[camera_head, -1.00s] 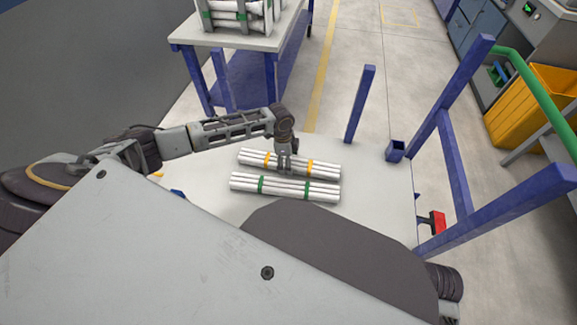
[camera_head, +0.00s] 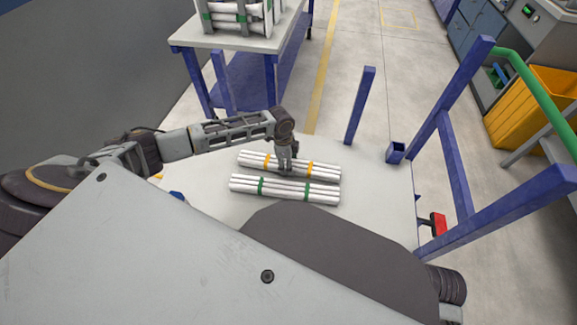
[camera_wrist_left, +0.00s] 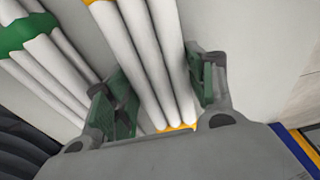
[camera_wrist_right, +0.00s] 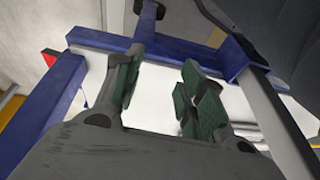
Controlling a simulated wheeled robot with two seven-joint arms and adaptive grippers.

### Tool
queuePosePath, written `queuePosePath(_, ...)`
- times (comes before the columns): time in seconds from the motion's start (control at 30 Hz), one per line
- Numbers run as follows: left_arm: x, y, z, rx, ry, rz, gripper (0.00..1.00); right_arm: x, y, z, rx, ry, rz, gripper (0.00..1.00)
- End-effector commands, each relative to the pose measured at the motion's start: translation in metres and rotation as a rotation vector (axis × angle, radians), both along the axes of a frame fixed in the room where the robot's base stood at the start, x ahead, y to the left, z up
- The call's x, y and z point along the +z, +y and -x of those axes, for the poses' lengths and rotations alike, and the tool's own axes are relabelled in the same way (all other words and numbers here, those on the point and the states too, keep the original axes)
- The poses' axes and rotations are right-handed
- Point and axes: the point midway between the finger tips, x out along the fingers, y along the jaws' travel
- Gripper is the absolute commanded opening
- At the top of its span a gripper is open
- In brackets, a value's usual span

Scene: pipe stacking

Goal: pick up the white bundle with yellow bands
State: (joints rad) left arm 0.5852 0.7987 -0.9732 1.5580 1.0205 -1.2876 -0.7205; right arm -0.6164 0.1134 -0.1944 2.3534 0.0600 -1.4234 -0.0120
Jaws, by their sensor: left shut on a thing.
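The white bundle with yellow bands (camera_head: 318,170) lies on the white cart top, behind a similar bundle with green bands (camera_head: 285,188). My left gripper (camera_head: 286,170) comes down on the yellow-banded bundle at its middle, between the two bands. In the left wrist view my left gripper (camera_wrist_left: 158,92) has its green pads on either side of the yellow-banded bundle (camera_wrist_left: 148,50) and is shut on it. The green-banded bundle (camera_wrist_left: 50,55) lies beside it, just outside one finger. In the right wrist view my right gripper (camera_wrist_right: 160,90) is open and empty; the head view does not show it.
The white cart top (camera_head: 385,210) has blue posts, one upright post (camera_head: 360,105) at its far side and a blue frame (camera_head: 450,150) at the right. A table (camera_head: 225,40) with a rack of more bundles stands behind. A yellow bin (camera_head: 535,105) is far right.

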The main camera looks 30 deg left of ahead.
Motion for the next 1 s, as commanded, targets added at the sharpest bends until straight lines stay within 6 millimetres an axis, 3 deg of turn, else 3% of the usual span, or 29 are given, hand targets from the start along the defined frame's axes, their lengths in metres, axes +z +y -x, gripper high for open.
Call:
queuePosePath(0.1,0.000,0.000,0.000,0.001,0.000,0.001,0.20,0.000,0.000,0.000,-0.001,0.000,0.000,0.40)
queuePosePath(0.57,0.011,0.000,0.000,0.001,-0.001,0.001,0.20,0.001,0.000,-0.001,-0.003,0.002,0.000,0.40)
queuePosePath(1.0,0.068,0.000,-0.001,0.000,-0.003,0.000,0.20,-0.029,-0.005,-0.001,-0.008,0.054,0.027,0.40)
